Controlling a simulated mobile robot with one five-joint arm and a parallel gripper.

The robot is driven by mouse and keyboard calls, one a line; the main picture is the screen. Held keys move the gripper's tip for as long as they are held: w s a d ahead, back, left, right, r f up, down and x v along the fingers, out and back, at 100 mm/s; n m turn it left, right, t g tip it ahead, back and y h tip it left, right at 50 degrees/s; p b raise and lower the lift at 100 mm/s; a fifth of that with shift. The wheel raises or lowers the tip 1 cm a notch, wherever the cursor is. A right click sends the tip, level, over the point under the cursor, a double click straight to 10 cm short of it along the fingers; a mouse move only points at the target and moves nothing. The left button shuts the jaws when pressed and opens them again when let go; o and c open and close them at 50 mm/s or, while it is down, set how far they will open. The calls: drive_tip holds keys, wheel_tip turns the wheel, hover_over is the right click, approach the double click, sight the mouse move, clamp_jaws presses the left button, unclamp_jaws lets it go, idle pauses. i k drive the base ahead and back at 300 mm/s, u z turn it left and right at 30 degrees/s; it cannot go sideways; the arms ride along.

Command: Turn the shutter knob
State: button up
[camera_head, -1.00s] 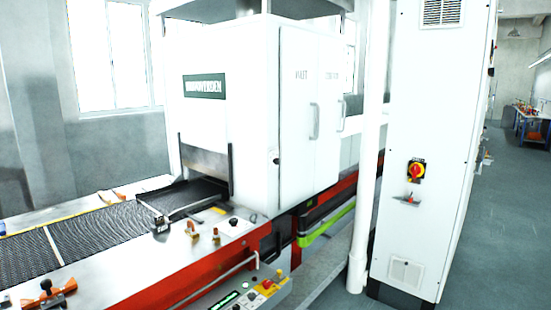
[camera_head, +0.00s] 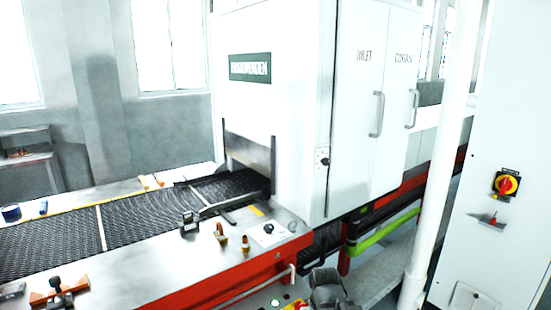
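A small dark knob (camera_head: 268,228) sits on a pale plate on the steel deck, right of the belt's mouth. Another small dark knob or lock (camera_head: 324,156) is on the side of the white oven housing. No readable label shows which one is the shutter knob. The metal shutter (camera_head: 248,152) hangs at the housing's opening, above the black mesh belt (camera_head: 120,225). A dark part that looks like my gripper (camera_head: 331,288) shows at the bottom edge, in front of the deck and well below both knobs. Its fingers cannot be made out.
Two brass-coloured fittings (camera_head: 222,234) stand on the deck beside the plate. An orange clamp (camera_head: 58,291) lies at the front left. A white post (camera_head: 445,150) and a cabinet with a red-yellow switch (camera_head: 506,185) stand at the right. A rail (camera_head: 250,290) runs along the deck's front.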

sight(325, 161)
drive_tip(key=u, duration=0.1)
drive_tip(key=i, duration=0.4)
drive_tip(key=u, duration=0.45)
drive_tip(key=k, duration=0.85)
drive_tip(key=u, duration=0.15)
drive_tip(key=i, duration=0.9)
drive_tip(key=z, duration=0.05)
